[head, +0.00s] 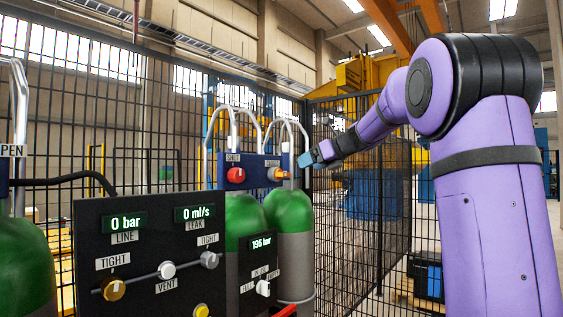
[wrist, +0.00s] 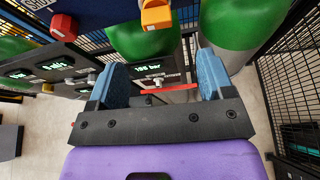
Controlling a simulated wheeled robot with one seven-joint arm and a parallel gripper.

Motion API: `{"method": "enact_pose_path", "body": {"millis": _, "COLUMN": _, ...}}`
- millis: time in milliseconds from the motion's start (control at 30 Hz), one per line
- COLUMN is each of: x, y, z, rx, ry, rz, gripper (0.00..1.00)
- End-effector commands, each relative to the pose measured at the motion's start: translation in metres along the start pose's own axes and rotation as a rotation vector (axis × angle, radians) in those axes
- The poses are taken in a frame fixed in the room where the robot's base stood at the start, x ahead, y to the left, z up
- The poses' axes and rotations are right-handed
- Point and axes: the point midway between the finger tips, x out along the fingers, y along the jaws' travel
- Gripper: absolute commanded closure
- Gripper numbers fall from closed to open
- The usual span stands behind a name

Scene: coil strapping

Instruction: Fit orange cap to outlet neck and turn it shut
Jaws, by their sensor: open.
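The orange cap (head: 277,174) sits at the right end of the blue manifold block (head: 256,162), under a small label; it also shows at the top of the wrist view (wrist: 156,14). The outlet neck cannot be made out behind it, so how the cap is seated cannot be told. My gripper (head: 312,158) is just right of the block in the head view, apart from the cap. In the wrist view its two blue fingers (wrist: 161,74) are spread wide with nothing between them, and the cap lies beyond their tips.
A red knob (head: 236,175) marked SHUT is left of the cap. Green-topped cylinders (head: 242,218) stand below the block. A black panel (head: 150,255) with gauges and knobs is at the lower left. Silver pipes (head: 211,130) rise around the block. Mesh fencing (head: 345,215) closes the back and right.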

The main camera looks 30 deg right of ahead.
Motion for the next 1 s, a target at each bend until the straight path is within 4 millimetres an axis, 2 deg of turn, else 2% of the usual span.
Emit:
{"method": "enact_pose_path", "body": {"millis": 67, "x": -0.005, "y": -0.006, "z": 0.001, "rx": 0.013, "ry": -0.011, "rz": 0.0, "gripper": 0.26}}
{"method": "enact_pose_path", "body": {"millis": 167, "x": -0.002, "y": -0.007, "z": 0.001, "rx": 0.017, "ry": -0.013, "rz": 0.003, "gripper": 0.26}}
{"method": "enact_pose_path", "body": {"millis": 700, "x": 0.08, "y": -0.006, "z": 0.001, "rx": 0.015, "ry": -0.011, "rz": 0.004, "gripper": 0.26}}
{"method": "enact_pose_path", "body": {"millis": 1000, "x": 0.101, "y": -0.005, "z": 0.002, "rx": 0.014, "ry": -0.012, "rz": 0.003, "gripper": 0.26}}
